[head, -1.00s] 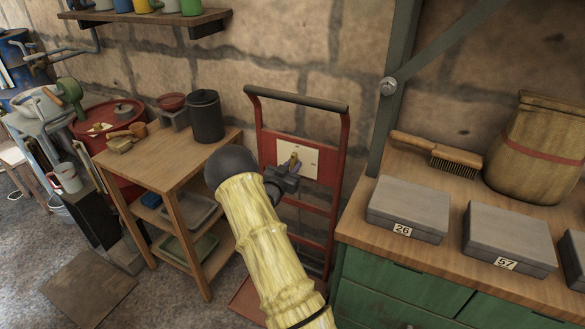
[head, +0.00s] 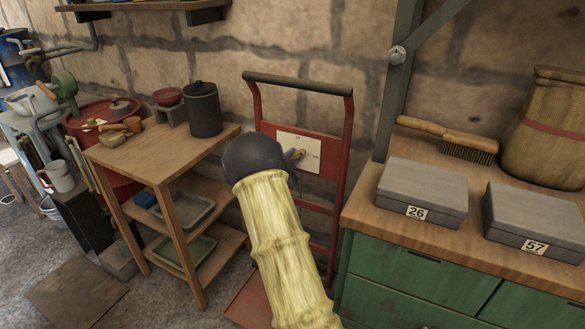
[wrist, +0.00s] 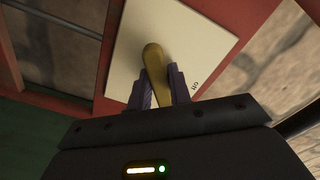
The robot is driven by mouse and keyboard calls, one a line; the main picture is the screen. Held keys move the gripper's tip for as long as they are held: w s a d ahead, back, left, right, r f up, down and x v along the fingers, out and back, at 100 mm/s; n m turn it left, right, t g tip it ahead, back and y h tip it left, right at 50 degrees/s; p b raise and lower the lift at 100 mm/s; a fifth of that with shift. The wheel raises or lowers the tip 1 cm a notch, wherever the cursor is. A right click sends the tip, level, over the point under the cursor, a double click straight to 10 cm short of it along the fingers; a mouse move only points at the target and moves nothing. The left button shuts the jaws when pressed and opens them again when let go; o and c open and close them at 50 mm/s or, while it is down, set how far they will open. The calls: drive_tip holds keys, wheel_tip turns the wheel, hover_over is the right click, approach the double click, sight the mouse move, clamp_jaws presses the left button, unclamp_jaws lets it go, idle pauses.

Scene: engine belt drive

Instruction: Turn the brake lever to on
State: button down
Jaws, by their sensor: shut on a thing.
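The brake lever is a brass-yellow handle (wrist: 153,56) on a cream plate (wrist: 190,35) in the wrist view. My gripper (wrist: 160,76) has its two purple fingers shut on the lever, one on each side. In the head view the plate (head: 308,143) is fixed to a red hand-truck frame (head: 338,178). There the lever (head: 303,154) is small, and my own arm hides most of my gripper.
A wooden shelf table (head: 160,160) with a dark canister (head: 203,110) stands left of the red frame. A green cabinet with a wooden top (head: 365,215) stands close on the right, bearing grey boxes (head: 425,188) and a brush (head: 450,140).

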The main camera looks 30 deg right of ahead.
drive_tip(key=m+b, duration=0.4)
drive_tip(key=b, duration=0.1)
drive_tip(key=shift+f+m, duration=0.25)
drive_tip(key=shift+m, duration=0.05)
drive_tip(key=m+b, duration=0.1)
drive_tip(key=b, duration=0.1)
drive_tip(key=m+b, duration=0.1)
drive_tip(key=m, duration=0.1)
drive_tip(key=shift+r+b, duration=0.3)
drive_tip(key=shift+b, duration=0.1)
drive_tip(key=c, duration=1.3)
unclamp_jaws()
drive_tip(key=shift+a+r, duration=0.1)
drive_tip(key=p+v, duration=0.3)
drive_tip(key=v, duration=1.4)
drive_tip(key=shift+s+a, duration=0.1)
drive_tip(key=shift+s, duration=0.05)
